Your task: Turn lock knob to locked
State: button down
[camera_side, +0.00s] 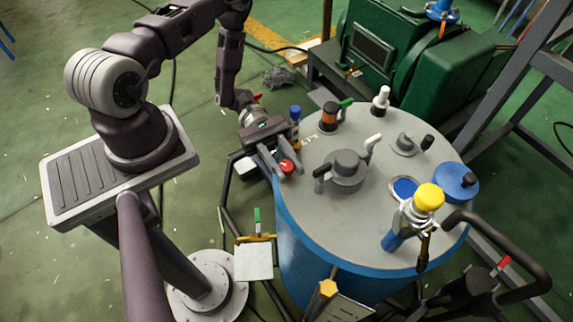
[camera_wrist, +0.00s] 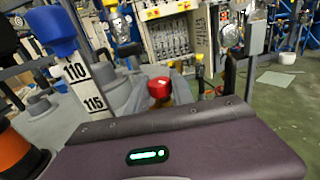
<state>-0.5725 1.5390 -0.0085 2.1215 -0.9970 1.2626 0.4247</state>
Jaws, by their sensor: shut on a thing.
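The lock knob is a small red knob (camera_side: 287,166) near the left rim of the blue tank's grey lid (camera_side: 325,215). My gripper (camera_side: 288,172) reaches in from the upper left, low over the lid, with a finger on each side of the knob, shut on it. In the wrist view the red knob (camera_wrist: 159,87) shows just beyond the purple gripper body, between the two grey fingers.
A blue-capped post (camera_side: 295,113) and an orange-black fitting (camera_side: 328,117) stand close to my gripper. A grey hatch with handles (camera_side: 346,168) lies to its right. A yellow-capped valve (camera_side: 428,198) is farther right. A green pump (camera_side: 400,60) stands behind the tank.

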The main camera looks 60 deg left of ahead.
aim_at(283, 162)
jog(key=c, duration=1.1)
grip_release()
jog(key=a, duration=0.7)
jog(key=shift+w, duration=0.25)
